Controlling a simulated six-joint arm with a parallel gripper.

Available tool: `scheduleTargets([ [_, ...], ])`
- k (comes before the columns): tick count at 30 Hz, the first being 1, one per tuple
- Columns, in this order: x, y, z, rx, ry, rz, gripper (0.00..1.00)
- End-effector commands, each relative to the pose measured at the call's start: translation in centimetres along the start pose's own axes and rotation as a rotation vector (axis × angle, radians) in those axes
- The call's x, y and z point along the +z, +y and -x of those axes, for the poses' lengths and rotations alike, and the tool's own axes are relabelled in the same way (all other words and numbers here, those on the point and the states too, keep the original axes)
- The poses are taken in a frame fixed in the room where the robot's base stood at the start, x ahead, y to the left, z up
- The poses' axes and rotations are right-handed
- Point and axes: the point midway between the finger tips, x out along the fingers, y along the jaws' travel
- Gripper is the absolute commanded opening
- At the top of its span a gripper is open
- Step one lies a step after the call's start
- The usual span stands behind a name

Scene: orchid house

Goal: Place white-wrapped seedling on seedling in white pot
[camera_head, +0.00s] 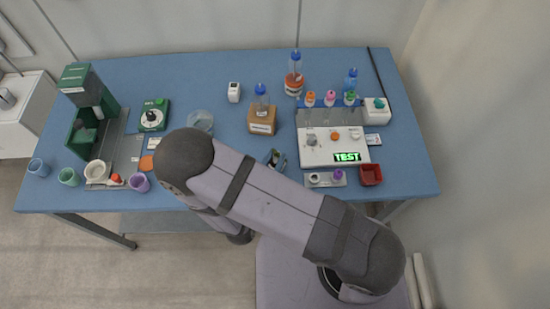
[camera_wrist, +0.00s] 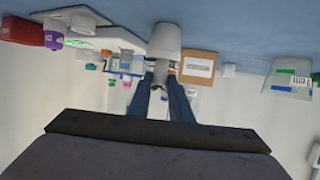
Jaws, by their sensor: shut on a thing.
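No seedling or white pot can be made out in either view; the frames show a blue bench (camera_head: 220,95) with laboratory items. My gripper (camera_wrist: 163,98) is shut on a pale grey object (camera_wrist: 167,40), which has a wider round part and a narrower part between the two blue fingers. I cannot tell what it is. In the head view my gripper (camera_head: 275,159) is small, near the bench's front middle, partly hidden by my arm. Whether the held object touches anything is unclear.
A white device (camera_head: 318,153) with a green TEST display and a red tray (camera_head: 371,175) are at right. A brown block (camera_head: 262,126) holds a blue-capped bottle.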

Motion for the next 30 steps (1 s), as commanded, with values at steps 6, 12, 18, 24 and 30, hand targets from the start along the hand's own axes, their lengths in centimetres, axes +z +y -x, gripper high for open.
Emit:
scheduleTargets([
  [6, 0.45, -0.02, -0.17, 0.000, 0.000, 0.000, 0.00],
  [12, 0.53, -0.01, -0.20, 0.000, 0.000, 0.000, 0.00],
  [18, 0.69, -0.01, -0.26, 0.000, 0.000, 0.000, 0.37],
  [24, 0.68, -0.02, -0.25, 0.000, 0.000, 0.000, 0.37],
  [30, 0.27, -0.02, -0.11, 0.000, 0.000, -0.001, 0.37],
])
